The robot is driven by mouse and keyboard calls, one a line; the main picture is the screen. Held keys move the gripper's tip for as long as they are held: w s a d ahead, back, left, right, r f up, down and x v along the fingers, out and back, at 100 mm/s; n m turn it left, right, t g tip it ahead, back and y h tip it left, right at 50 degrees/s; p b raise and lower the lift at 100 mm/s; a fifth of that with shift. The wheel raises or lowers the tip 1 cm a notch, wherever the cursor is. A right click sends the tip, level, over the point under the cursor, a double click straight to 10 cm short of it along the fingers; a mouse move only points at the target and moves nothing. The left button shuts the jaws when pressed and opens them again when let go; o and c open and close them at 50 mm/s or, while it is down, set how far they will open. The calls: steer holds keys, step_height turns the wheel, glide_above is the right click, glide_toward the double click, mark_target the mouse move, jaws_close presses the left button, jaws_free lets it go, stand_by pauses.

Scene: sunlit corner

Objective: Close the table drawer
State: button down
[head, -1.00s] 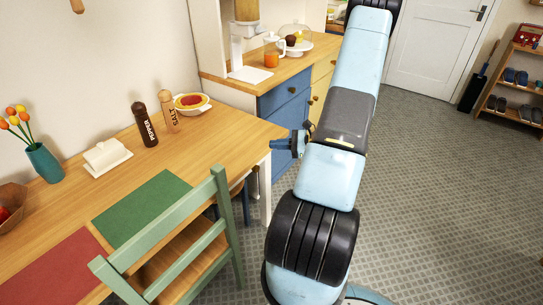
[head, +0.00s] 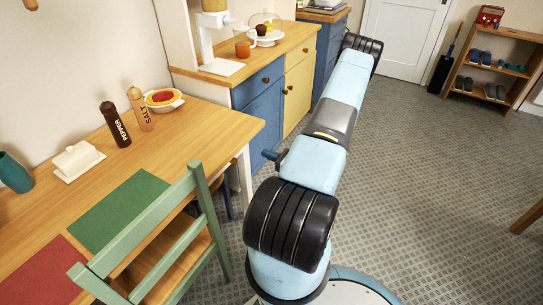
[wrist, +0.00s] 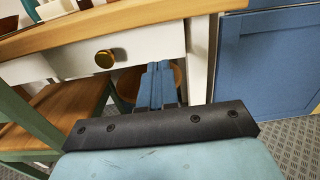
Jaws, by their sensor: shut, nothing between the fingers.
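The table (head: 185,150) has a wooden top and white legs. I cannot tell how far the drawer stands out. In the head view the drawer is hidden. My gripper (wrist: 159,67) is shut and empty, its blue fingers together, pointing at the lower right part of the drawer front, right of the knob. Whether the fingertips touch it I cannot tell. In the head view my gripper (head: 268,155) is beside the table's right end, below top height.
A green chair (head: 150,240) stands at the table's front, left of my gripper. A blue and yellow cabinet (head: 265,115) stands behind the table's right end. Pepper and salt mills (head: 115,124) stand on the table. The floor to the right is mostly clear.

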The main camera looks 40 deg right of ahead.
steer(key=x, duration=1)
steer(key=x, duration=0.4)
steer(key=shift+w+a+r, duration=0.1)
steer(key=shift+w, duration=0.1)
steer(key=shift+s, duration=0.2)
steer(key=v, duration=1.4)
steer(key=shift+s, duration=0.2)
